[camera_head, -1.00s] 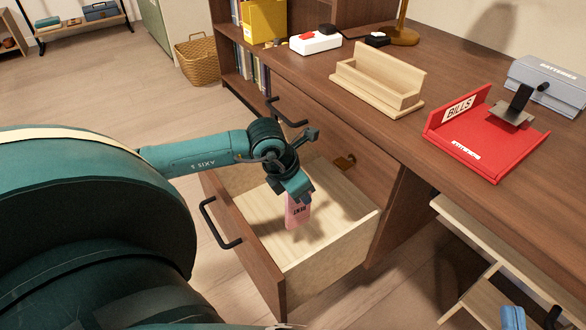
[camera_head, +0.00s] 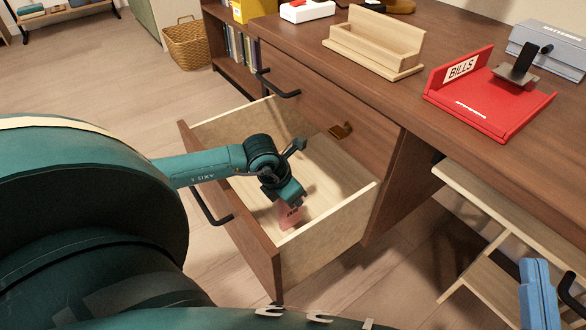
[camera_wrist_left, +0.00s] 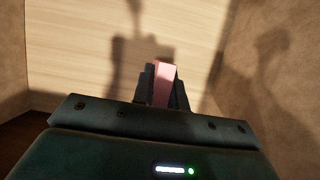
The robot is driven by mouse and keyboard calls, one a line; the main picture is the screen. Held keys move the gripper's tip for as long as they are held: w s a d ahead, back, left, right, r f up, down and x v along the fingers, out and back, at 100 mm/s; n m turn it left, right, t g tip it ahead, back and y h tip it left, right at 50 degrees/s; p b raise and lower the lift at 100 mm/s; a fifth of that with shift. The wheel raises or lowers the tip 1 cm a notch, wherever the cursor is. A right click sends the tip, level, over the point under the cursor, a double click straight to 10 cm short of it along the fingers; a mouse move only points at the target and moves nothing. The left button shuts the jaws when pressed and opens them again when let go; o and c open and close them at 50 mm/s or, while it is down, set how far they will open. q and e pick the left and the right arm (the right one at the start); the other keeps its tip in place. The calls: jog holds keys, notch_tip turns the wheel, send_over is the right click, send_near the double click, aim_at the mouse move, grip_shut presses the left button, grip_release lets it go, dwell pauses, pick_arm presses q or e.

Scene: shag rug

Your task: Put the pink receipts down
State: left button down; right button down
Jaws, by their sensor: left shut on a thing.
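My left gripper (camera_head: 287,196) reaches down inside the open wooden drawer (camera_head: 330,235) and is shut on the pink receipts (camera_head: 289,215). The receipts hang upright below the fingers, with dark print on their face. In the left wrist view, the receipts (camera_wrist_left: 164,85) stand between the dark fingers over the pale drawer floor. I cannot tell whether their lower edge touches the floor.
The desk above holds a red BILLS tray (camera_head: 490,105) with a dark clip, an empty pale wooden holder (camera_head: 375,45) and a grey box (camera_head: 548,48). The drawer's front panel and side walls surround my gripper. A wicker basket (camera_head: 188,45) stands behind.

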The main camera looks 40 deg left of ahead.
pick_arm(q)
jog(key=shift+f, duration=0.15)
jog(key=c, duration=1.4)
grip_release()
pick_arm(e)
jog(key=shift+r, duration=0.15)
